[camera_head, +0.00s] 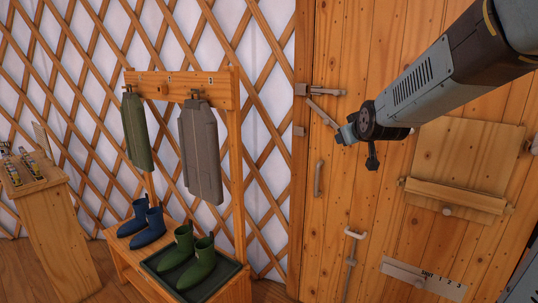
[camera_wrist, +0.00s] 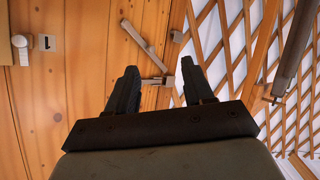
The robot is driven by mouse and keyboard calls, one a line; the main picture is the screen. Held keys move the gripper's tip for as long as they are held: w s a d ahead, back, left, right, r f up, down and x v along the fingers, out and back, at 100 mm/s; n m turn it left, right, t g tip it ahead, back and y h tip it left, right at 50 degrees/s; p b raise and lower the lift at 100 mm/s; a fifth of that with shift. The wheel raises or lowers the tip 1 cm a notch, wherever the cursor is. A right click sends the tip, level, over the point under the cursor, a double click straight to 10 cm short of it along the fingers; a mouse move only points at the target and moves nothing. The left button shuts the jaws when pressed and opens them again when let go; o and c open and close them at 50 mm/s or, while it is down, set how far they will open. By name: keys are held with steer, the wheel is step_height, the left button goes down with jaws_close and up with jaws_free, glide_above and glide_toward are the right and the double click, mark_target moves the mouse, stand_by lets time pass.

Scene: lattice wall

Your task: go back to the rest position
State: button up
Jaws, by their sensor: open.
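My gripper (camera_wrist: 158,92) is open, with its two dark fingers apart and nothing between them in the wrist view. In the head view my arm comes in from the upper right, and my gripper (camera_head: 350,135) is in front of the wooden door (camera_head: 385,80). A metal latch with a slanted bar (camera_head: 322,112) is on the door's left side, left of my gripper. The slanted bar also shows in the wrist view (camera_wrist: 146,47), beyond the fingers. I cannot tell the distance between my gripper and the door.
A rack (camera_head: 238,140) holds a green coat (camera_head: 136,130) and a grey coat (camera_head: 201,150). Blue boots (camera_head: 140,224) stand on its bench; green boots (camera_head: 187,258) stand in a dark tray (camera_head: 220,283). A small wooden stand (camera_head: 60,230) is at left. A hatch (camera_head: 465,160) is on the door.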

steer(key=s+f+m+g, duration=0.2)
steer(key=s+g, duration=0.1)
steer(key=s, duration=1.2)
steer(key=s+f+m+g, duration=0.2)
steer(key=s+g, duration=0.2)
steer(key=s, duration=1.1)
steer(key=shift+d+f+g, duration=0.25)
steer(key=shift+d+g, duration=0.05)
steer(key=shift+d, duration=0.1)
